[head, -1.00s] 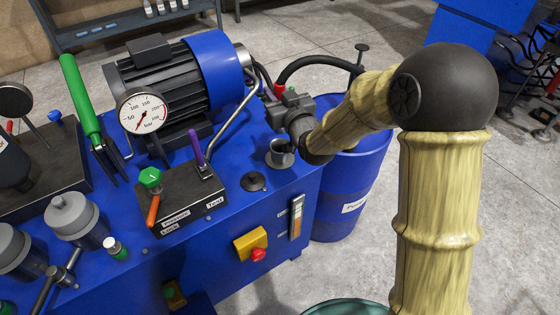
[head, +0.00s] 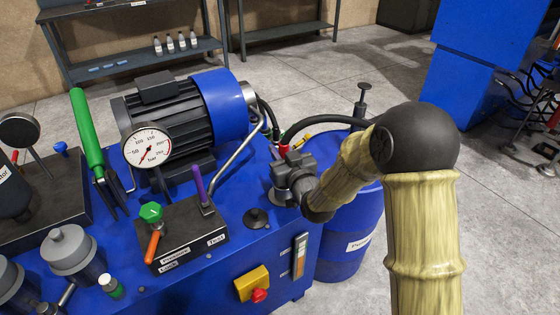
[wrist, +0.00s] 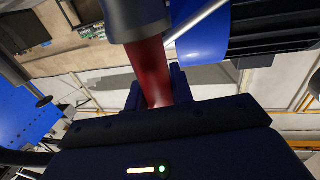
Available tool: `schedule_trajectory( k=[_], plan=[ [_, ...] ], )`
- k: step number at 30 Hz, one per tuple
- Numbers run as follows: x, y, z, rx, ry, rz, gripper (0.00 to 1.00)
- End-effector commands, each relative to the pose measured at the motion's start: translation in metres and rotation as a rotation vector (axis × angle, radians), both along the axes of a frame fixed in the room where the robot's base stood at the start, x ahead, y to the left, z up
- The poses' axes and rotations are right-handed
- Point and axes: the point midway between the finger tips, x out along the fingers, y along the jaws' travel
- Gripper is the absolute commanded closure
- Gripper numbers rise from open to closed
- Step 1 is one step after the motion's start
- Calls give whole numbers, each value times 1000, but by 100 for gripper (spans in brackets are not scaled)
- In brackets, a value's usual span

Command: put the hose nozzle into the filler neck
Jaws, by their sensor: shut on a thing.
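The hose nozzle's red grip (wrist: 152,75) stands between the jaws of my gripper (wrist: 158,92) in the wrist view. A dark grey cylinder meets the end of the red part; I cannot tell whether it is nozzle metal or the neck. In the head view my gripper (head: 283,168) is at the right end of the blue machine top, over the grey filler neck (head: 281,197). The gripper and wrist hide most of the neck and nozzle, so how far the tip is in cannot be seen.
The black hose (head: 320,123) arches behind my gripper to the blue drum (head: 350,237). The motor (head: 178,110) and a bent metal pipe (head: 238,142) stand close on the left. A black cap (head: 255,218) sits on the machine top nearby.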

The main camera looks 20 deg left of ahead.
Motion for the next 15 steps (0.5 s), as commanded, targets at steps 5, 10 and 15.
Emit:
schedule_trajectory(
  k=[5, 10, 15],
  plan=[
    [0, 1, -28, -1, 3, 1, 100],
    [-1, 1, -33, 1, -1, 2, 100],
    [-1, 1, -33, 1, -1, 2, 100]
  ],
)
